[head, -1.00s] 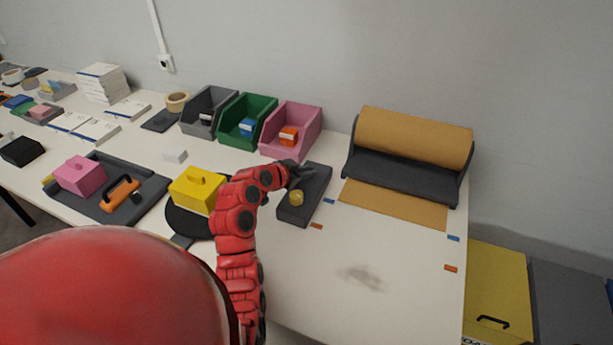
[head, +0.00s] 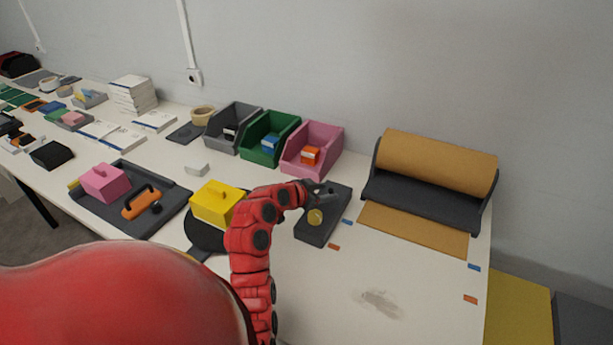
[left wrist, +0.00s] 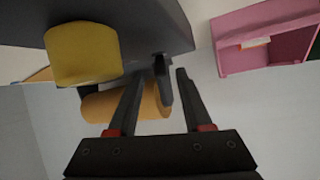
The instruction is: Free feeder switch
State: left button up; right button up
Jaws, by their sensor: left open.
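In the left wrist view the yellow knob (left wrist: 84,54) is large on the dark box (left wrist: 178,24). A short dark lever (left wrist: 161,68) stands out from the box's edge. My left gripper (head: 322,192) is over the box's far part, beyond the knob. In the left wrist view my left gripper (left wrist: 160,74) is open, with the lever between its fingertips. Contact cannot be told. My right gripper is out of view.
A brown paper roll (head: 440,160) in a dark holder stands to the right. Pink (head: 325,140), green (head: 262,122) and grey (head: 226,117) bins stand behind. A yellow block (head: 213,207) on a black round base is left of my arm.

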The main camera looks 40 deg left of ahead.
pick_arm(q)
jog(key=b+v, duration=0.1)
jog(key=v, duration=0.9)
jog(key=shift+s+a+r, duration=0.15)
jog(key=shift+a, duration=0.05)
jog(key=p+v, duration=0.1)
jog(key=v, duration=0.5)
jog(key=shift+d, duration=0.15)
